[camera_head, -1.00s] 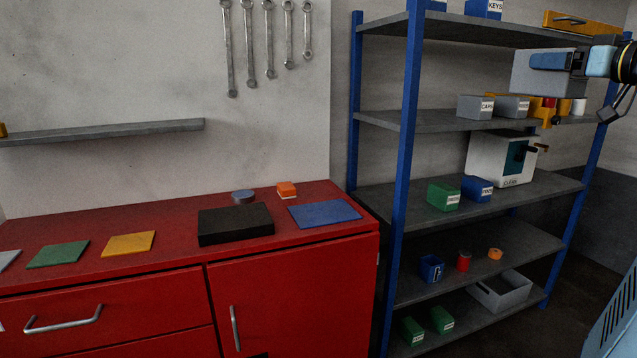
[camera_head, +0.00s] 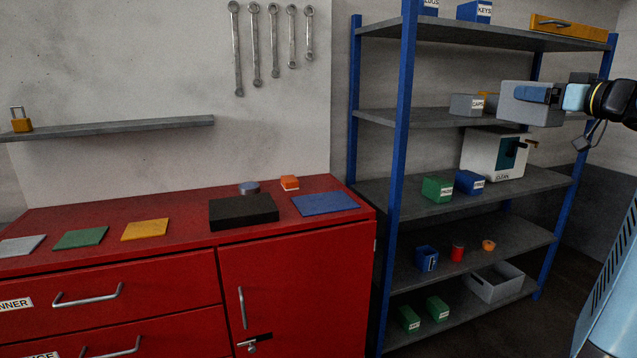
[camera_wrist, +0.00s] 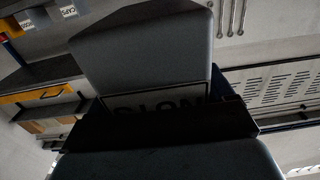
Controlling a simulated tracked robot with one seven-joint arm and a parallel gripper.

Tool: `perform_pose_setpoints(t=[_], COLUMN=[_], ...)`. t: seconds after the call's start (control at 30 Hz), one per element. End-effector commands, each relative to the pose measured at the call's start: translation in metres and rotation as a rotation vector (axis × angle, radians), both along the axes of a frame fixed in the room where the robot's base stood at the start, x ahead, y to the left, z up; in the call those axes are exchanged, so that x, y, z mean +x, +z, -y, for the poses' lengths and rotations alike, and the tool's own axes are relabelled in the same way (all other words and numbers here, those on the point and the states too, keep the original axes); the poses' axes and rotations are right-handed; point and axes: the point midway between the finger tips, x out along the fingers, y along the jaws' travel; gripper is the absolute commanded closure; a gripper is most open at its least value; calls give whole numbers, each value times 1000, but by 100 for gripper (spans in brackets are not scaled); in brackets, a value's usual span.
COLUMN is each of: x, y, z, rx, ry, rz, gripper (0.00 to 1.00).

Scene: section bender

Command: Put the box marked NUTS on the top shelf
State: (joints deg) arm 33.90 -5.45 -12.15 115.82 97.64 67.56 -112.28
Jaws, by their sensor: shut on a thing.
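A grey box (camera_head: 525,109) hangs in my gripper (camera_head: 549,96) at the right of the head view, in front of the second shelf from the top and below the top shelf (camera_head: 465,31). My gripper is shut on this box. In the wrist view the grey box (camera_wrist: 145,45) fills the middle, with a partly hidden label (camera_wrist: 165,104) that reads NUTS upside down. On the top shelf are a blue box marked KEYS (camera_head: 474,12), another blue box (camera_head: 430,7) cut by the picture's edge, and a yellow piece with a handle (camera_head: 570,28). Bare shelf shows between KEYS and the yellow piece.
A grey CAPS box (camera_head: 466,105) stands on the second shelf, left of the held box. A white machine (camera_head: 487,152) stands below it. Blue posts (camera_head: 401,130) frame the shelves. A red bench (camera_head: 180,265) is at left. A padlock (camera_head: 21,121) stands on a wall shelf.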

Motion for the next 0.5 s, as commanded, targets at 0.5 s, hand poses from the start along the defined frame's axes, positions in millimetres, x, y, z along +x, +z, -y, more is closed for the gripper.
perform_pose_setpoints(t=[0.5], x=[73], y=[-156], z=[10], rx=[7], ry=[54], rz=[-5], gripper=[64])
